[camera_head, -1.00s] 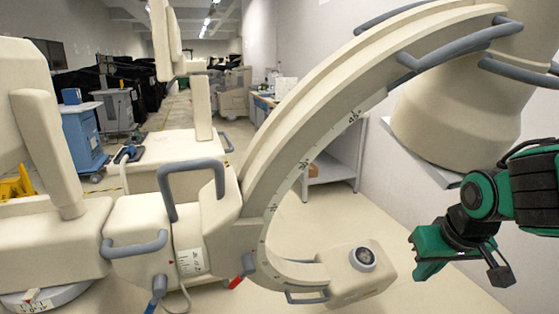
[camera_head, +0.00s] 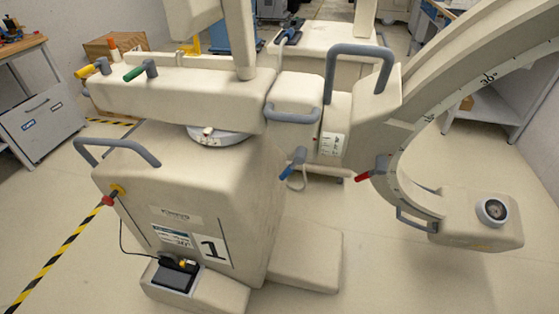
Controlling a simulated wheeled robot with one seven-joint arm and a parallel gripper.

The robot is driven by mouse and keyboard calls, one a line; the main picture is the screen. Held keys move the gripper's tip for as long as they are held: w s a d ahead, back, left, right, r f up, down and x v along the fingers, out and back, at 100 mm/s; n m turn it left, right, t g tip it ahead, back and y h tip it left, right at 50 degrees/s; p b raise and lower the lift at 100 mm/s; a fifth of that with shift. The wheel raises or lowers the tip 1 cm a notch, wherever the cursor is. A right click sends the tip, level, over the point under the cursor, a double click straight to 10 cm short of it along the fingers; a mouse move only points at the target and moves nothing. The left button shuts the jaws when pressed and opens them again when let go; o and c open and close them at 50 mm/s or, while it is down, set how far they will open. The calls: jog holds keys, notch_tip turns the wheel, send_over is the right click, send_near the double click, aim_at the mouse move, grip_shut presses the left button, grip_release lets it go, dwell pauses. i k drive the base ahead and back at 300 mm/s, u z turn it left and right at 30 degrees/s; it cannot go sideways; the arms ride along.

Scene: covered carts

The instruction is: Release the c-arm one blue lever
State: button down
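The c-arm with a "1" label (camera_head: 212,250) stands in the middle of the view, a cream machine on a wide base. Its blue lever (camera_head: 288,170) hangs under the front of the horizontal column, below a grey handle (camera_head: 292,114). The lever has a grey hub and a blue tip that points down and to the left. A red lever (camera_head: 366,174) sits to its right, beside the curved arm (camera_head: 415,150). A yellow lever (camera_head: 86,71) and a green lever (camera_head: 135,73) are at the left end of the column. My gripper is not in view.
A black pedal (camera_head: 174,278) sits on the base. A grey cabinet (camera_head: 40,122) stands at the left. Floor at lower right is clear.

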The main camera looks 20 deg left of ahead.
aim_at(299, 159)
jog(key=u, duration=1.2)
jog(key=k, duration=1)
jog(key=u, duration=0.6)
jog(key=i, duration=1.15)
jog(key=z, duration=0.3)
